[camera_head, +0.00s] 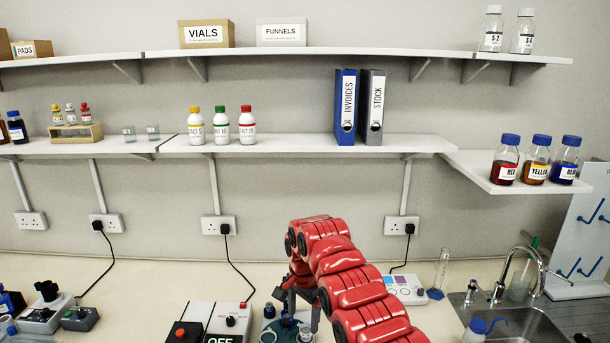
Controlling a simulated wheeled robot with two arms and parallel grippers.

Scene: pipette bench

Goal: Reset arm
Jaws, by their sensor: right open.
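My right arm is red and segmented. It comes in from the bottom right and reaches over the bench. Its dark right gripper (298,303) points down at the end of the arm and is open. The gripper is just above or beside a dark teal holder with small blue-topped items (286,321); whether it touches them I cannot tell. The arm hides part of the bench behind it. My left gripper is not in view.
A device marked OFF (222,338) stands left of the gripper. A sink (525,325) with a tap (515,262) is at the right. Shelves hold a blue binder (346,105), white bottles (221,126) and a red-liquid bottle (505,160). Bare bench (150,283) shows at the left.

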